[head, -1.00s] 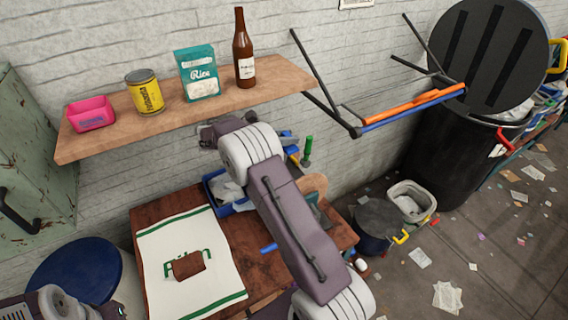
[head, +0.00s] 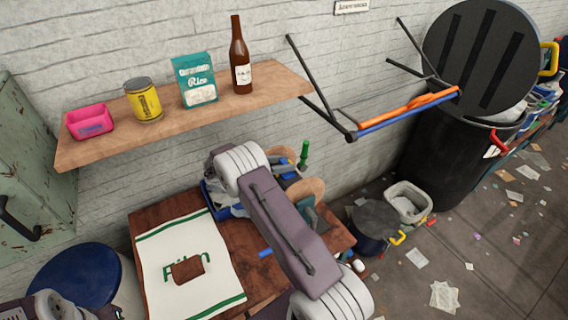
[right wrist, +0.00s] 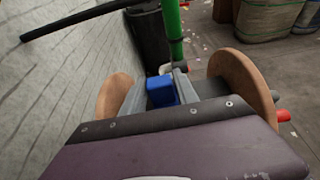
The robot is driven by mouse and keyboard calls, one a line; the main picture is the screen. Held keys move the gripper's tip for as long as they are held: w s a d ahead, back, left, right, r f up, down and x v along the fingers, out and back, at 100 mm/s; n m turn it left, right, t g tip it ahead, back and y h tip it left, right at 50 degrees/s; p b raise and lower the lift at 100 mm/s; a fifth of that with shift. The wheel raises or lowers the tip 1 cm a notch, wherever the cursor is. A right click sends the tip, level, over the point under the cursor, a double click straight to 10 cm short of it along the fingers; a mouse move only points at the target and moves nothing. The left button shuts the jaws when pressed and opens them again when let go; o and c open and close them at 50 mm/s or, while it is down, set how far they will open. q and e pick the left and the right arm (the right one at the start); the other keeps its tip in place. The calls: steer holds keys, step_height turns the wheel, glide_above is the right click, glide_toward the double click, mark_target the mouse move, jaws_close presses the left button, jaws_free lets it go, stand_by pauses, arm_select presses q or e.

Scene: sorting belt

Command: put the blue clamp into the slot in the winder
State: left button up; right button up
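The winder shows in the right wrist view as two round wooden discs (right wrist: 243,72) with a grey middle part between them and a green upright handle (right wrist: 173,25) behind. In the head view the winder (head: 306,188) stands at the back right of the bench. The blue clamp (right wrist: 161,92) sits between the grey fingers of my right gripper (right wrist: 157,88), which look closed on it. Clamp and fingers are between the two discs. I cannot tell whether the clamp touches the slot, which is hidden. In the head view my right arm covers much of this.
A white cloth (head: 185,262) lies on the wooden bench (head: 150,222). A shelf (head: 200,112) with a pink tray, tin, box and bottle hangs above. A blue bin (head: 215,200) is beside my right arm. A folding rack (head: 405,108) sticks out from the wall at right.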

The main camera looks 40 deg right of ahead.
steer(key=shift+o, duration=0.9)
steer(key=shift+s, duration=0.1)
steer(key=shift+r, duration=0.1)
steer(key=shift+a, duration=0.25)
steer(key=b+v, duration=0.3)
steer(key=v, duration=0.8)
steer(key=shift+a+r, duration=0.2)
steer(key=shift+r, duration=0.05)
